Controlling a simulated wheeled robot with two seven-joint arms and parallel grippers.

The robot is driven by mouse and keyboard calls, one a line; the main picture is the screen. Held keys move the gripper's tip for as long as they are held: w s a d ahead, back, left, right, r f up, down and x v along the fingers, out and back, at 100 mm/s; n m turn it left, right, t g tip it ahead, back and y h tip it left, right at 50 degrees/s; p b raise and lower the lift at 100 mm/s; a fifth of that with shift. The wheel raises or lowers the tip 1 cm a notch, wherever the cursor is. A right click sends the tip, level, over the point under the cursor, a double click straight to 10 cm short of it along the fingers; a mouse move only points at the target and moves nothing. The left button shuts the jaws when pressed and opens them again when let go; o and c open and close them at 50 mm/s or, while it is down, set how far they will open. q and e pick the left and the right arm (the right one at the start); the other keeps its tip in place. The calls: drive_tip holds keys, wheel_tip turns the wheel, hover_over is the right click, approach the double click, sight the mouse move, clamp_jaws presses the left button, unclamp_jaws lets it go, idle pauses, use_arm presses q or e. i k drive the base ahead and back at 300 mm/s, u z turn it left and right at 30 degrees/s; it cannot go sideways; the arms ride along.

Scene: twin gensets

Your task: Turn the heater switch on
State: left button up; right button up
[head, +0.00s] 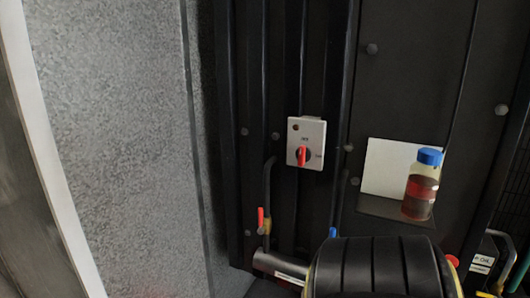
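The heater switch is a light grey box (306,143) on the dark ribbed wall, near the middle of the head view. Its red knob (302,156) stands upright, in line with a small label above it. Another small mark sits to the right of the knob. The lettering is too small to read surely. A dark round spot shows at the box's upper left. Neither of my grippers is in view, and nothing touches the switch.
A bottle with a blue cap and dark red liquid (421,187) stands on a small shelf before a white panel (386,167). Below are a pipe with a red-handled valve (261,220) and a black ribbed rounded body (380,267). A grey speckled wall (120,130) fills the left.

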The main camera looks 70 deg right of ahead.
sight(304, 154)
drive_tip(key=z, duration=0.75)
drive_tip(key=i, duration=0.95)
drive_tip(key=z, duration=1.05)
